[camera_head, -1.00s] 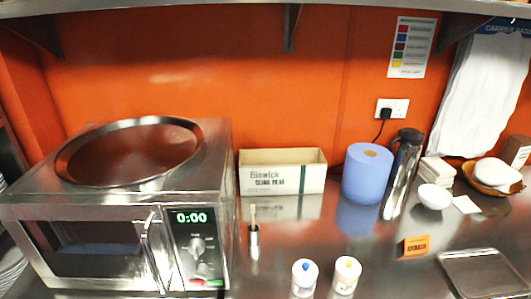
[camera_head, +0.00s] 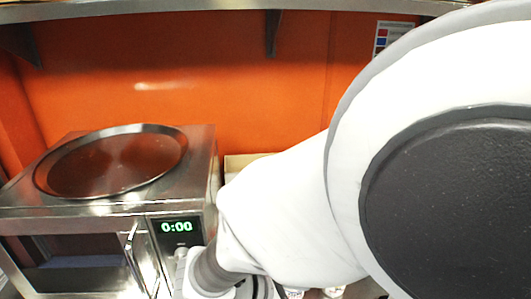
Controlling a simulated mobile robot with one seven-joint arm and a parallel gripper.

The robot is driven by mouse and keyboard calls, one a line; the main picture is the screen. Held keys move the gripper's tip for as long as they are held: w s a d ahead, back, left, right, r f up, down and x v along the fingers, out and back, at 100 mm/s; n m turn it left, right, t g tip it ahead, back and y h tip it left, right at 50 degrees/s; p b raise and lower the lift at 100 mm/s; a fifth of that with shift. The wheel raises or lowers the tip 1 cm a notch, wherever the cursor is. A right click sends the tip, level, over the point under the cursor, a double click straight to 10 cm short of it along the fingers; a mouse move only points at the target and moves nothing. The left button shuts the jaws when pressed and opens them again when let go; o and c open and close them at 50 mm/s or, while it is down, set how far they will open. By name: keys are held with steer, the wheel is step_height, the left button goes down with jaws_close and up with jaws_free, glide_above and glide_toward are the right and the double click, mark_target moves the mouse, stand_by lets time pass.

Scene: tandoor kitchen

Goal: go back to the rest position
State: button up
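My white arm fills the right half and lower middle of the head view, close to the camera. My gripper cannot be made out; the arm's end runs down toward the bottom edge, in front of the microwave's right side. No object of the task shows in a grasp.
A steel microwave (camera_head: 75,221) with a green 0:00 display stands at left, with a round steel tray (camera_head: 174,163) on top. A cardboard box (camera_head: 237,162) is mostly hidden behind my arm. A shelf (camera_head: 190,5) runs along the top. The counter's right side is hidden.

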steer(key=s+d+r+m+t+y, duration=0.1)
steer(key=d+r+m+y, duration=0.2)
steer(key=r+m, duration=0.3)
steer(key=s+d+r+m+y, duration=0.2)
steer(key=r+m+y, duration=0.4)
steer(key=m, duration=1)
steer(key=shift+s+d+r+t, duration=0.15)
steer(key=shift+d+r+t, duration=0.1)
steer(key=shift+d+t, duration=0.25)
